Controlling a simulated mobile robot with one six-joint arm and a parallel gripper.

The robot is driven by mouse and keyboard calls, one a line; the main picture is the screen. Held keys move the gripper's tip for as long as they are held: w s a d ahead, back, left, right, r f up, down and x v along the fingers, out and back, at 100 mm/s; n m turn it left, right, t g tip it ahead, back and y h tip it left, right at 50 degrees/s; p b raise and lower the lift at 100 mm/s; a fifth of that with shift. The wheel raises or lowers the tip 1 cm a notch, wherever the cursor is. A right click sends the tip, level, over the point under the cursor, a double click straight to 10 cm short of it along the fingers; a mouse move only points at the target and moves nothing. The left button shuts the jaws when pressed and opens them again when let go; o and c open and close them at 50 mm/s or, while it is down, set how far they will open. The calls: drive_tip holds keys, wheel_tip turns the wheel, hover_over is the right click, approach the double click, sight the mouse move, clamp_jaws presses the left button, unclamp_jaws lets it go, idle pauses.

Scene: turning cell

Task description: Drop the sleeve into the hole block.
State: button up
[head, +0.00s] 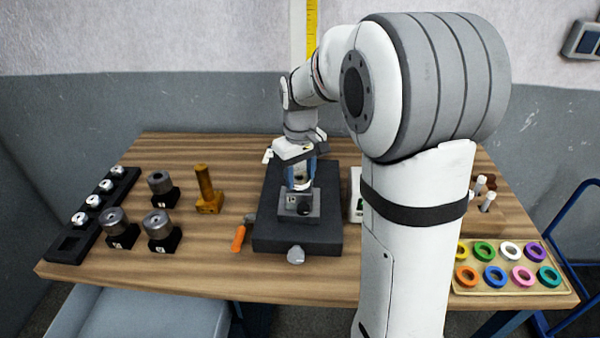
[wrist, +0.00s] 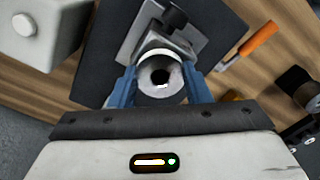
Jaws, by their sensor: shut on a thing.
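My gripper (wrist: 160,92) is shut on the sleeve (wrist: 160,62), a grey metal cylinder with a dark bore, held between two blue fingers. In the head view my gripper (head: 301,172) points down over a grey block (head: 284,213), which appears to be the hole block. This block sits on a dark base plate (head: 270,240) and has a black knob (head: 305,208) on its front. The block also shows just beyond the sleeve in the wrist view (wrist: 134,40). The sleeve covers the block's hole, and I cannot tell whether its lower end has entered.
An orange-handled tool (head: 239,237) lies left of the plate. A brass-coloured post (head: 206,190), several dark stands with metal cylinders (head: 116,222) and a black rack (head: 75,245) stand farther left. A tray of coloured rings (head: 508,252) is at the right.

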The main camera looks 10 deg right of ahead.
drive_tip(key=o, duration=1.4)
drive_tip(key=shift+c, duration=0.2)
drive_tip(key=shift+r, duration=0.1)
wheel_tip(320, 180, up, 8)
drive_tip(key=s+f+m+t, duration=0.1)
drive_tip(key=s+f+m, duration=0.1)
drive_tip(key=s, duration=0.8)
drive_tip(key=s+f+m+t, duration=0.1)
drive_tip(key=s+f+t, duration=0.1)
drive_tip(key=s, duration=0.9)
drive_tip(key=shift+f+m, duration=0.4)
drive_tip(key=shift+f, duration=0.05)
drive_tip(key=shift+s+f, duration=0.1)
drive_tip(key=shift+f, duration=0.1)
